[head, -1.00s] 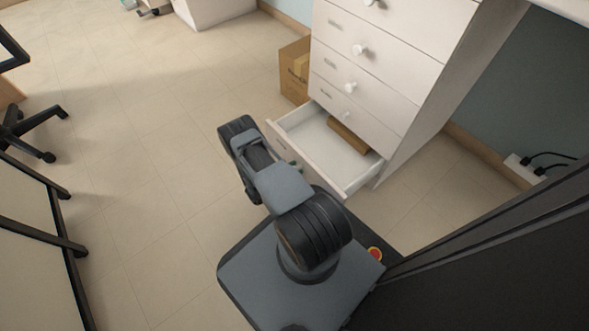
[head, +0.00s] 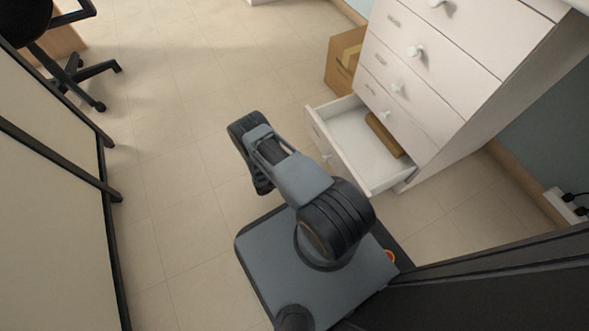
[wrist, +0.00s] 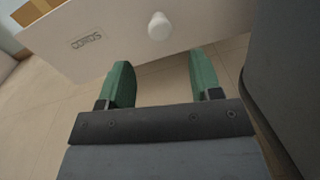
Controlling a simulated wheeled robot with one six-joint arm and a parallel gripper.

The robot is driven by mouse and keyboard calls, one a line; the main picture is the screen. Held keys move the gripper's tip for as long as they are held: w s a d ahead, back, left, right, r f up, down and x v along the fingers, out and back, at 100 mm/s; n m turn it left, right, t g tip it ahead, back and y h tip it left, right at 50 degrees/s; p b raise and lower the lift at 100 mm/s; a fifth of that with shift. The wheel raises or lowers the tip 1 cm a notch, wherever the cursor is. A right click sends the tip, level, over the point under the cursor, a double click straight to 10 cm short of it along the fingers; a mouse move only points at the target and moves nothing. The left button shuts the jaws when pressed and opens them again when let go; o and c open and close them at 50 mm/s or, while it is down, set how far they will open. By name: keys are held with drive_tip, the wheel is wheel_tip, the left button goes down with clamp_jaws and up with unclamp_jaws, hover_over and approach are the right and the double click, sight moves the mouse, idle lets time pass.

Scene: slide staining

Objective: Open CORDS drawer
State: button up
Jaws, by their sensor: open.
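The CORDS drawer (head: 352,150) is the low drawer of the white cabinet and is pulled out. A brown object (head: 386,134) lies inside it, near the back. In the wrist view its white front (wrist: 110,38) shows the CORDS label (wrist: 86,41) and a round white knob (wrist: 160,26). My gripper (wrist: 160,75) is open, its two green fingers apart and short of the knob in the picture, with nothing between them. In the head view my arm hides the gripper's fingers.
The white cabinet (head: 455,50) has more closed drawers above. A cardboard box (head: 343,65) stands beside it. A black chair base (head: 85,75) and a dark-framed panel (head: 50,190) are at left. Open tiled floor (head: 190,130) lies between. A socket strip (head: 565,203) is at right.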

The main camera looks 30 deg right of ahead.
drive_tip(key=shift+w+a, duration=0.2)
drive_tip(key=shift+a, duration=1)
drive_tip(key=shift+w+a, duration=0.15)
drive_tip(key=shift+a, duration=1.05)
